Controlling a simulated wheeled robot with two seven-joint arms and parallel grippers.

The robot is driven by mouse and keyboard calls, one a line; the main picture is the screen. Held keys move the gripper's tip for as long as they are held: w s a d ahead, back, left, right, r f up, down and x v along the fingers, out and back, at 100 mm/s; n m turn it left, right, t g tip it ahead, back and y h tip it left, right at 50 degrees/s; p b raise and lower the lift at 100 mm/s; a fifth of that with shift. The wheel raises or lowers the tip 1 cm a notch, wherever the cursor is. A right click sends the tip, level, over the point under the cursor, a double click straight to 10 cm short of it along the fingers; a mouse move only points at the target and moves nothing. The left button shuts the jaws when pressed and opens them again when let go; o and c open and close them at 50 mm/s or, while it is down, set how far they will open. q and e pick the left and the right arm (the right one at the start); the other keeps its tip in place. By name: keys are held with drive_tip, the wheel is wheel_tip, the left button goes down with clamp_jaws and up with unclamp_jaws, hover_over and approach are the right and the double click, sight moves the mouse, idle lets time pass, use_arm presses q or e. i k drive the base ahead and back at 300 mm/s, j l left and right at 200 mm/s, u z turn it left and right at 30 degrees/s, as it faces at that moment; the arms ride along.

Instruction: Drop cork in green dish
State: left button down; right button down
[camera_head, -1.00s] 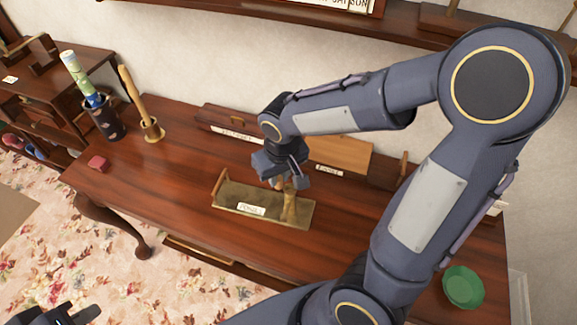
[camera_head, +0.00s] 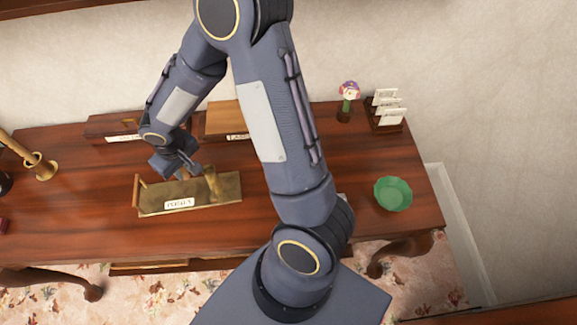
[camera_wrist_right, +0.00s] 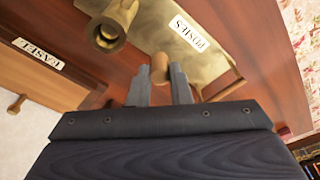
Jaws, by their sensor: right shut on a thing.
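The cork (camera_wrist_right: 159,68), a small tan-brown piece, shows between the fingertips of my right gripper (camera_wrist_right: 160,82) in the right wrist view. That gripper is shut on it. In the head view the right gripper (camera_head: 185,168) is above the back part of the brass tray labelled POSIES (camera_head: 160,203); I cannot make out the cork there. The green dish (camera_head: 393,194) stands at the right end of the desk, well to the right of the gripper, and looks empty. My left gripper is not in view.
A brass cylinder (camera_head: 212,184) stands at the tray's right part, close to the gripper. An EASEL-labelled wooden holder (camera_head: 228,118) is behind. A flower in a small pot (camera_head: 348,98) and a card rack (camera_head: 385,112) stand behind the dish. My right arm crosses the desk between tray and dish.

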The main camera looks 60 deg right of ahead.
sight(395, 200)
drive_tip(key=z, duration=0.85)
